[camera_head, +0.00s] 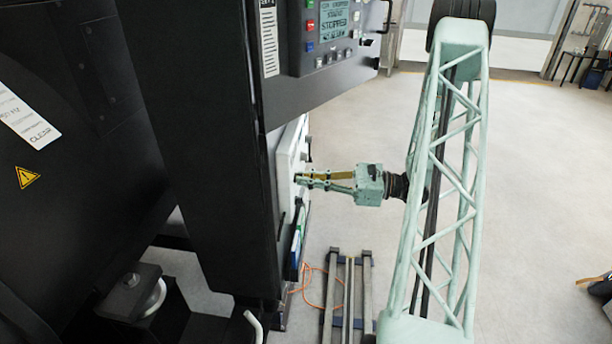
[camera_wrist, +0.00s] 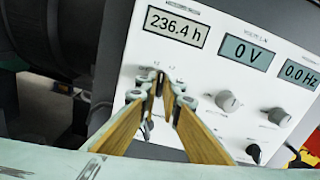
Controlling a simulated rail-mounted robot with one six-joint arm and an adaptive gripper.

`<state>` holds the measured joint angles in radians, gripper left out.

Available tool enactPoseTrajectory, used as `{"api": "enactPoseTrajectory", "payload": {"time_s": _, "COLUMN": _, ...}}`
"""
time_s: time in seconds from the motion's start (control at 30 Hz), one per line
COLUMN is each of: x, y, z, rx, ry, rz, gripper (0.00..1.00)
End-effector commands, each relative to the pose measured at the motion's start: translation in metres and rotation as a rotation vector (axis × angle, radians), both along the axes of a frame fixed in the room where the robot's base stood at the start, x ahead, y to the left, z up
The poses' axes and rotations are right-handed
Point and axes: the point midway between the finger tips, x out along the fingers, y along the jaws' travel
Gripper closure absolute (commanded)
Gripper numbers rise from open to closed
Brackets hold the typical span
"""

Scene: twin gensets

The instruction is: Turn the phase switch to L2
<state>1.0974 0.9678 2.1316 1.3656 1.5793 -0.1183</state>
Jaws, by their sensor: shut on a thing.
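The panel (camera_wrist: 200,72) is white and tilted in the wrist view. Its displays read 236.4 h, 0 V and 0.0 Hz. My gripper (camera_wrist: 160,84) has its fingertips closed together at the panel's left part, below the hour display, on a small dark knob that appears to be the phase switch. The fingertips hide most of this knob, and the small marks around it are too blurred to read, so its position cannot be told. In the head view, my gripper (camera_head: 300,179) reaches left to the panel's face, seen nearly edge-on (camera_head: 285,170).
Two grey knobs (camera_wrist: 228,101) (camera_wrist: 279,116) and a black knob (camera_wrist: 254,152) sit right of my fingers. A control unit (camera_head: 335,30) reading STOPPED is above, on the black cabinet (camera_head: 195,110). A metal frame (camera_head: 345,290) and orange cable lie below. Open floor is at right.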

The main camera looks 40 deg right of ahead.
Motion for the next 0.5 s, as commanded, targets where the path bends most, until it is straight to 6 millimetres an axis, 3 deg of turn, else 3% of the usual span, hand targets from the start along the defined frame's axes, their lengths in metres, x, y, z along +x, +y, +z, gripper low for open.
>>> {"api": "enactPoseTrajectory", "payload": {"time_s": 0.5, "x": 0.0005, "y": 0.0001, "z": 0.0025, "rx": 0.314, "ry": 0.252, "rz": 0.001, "gripper": 1.0}}
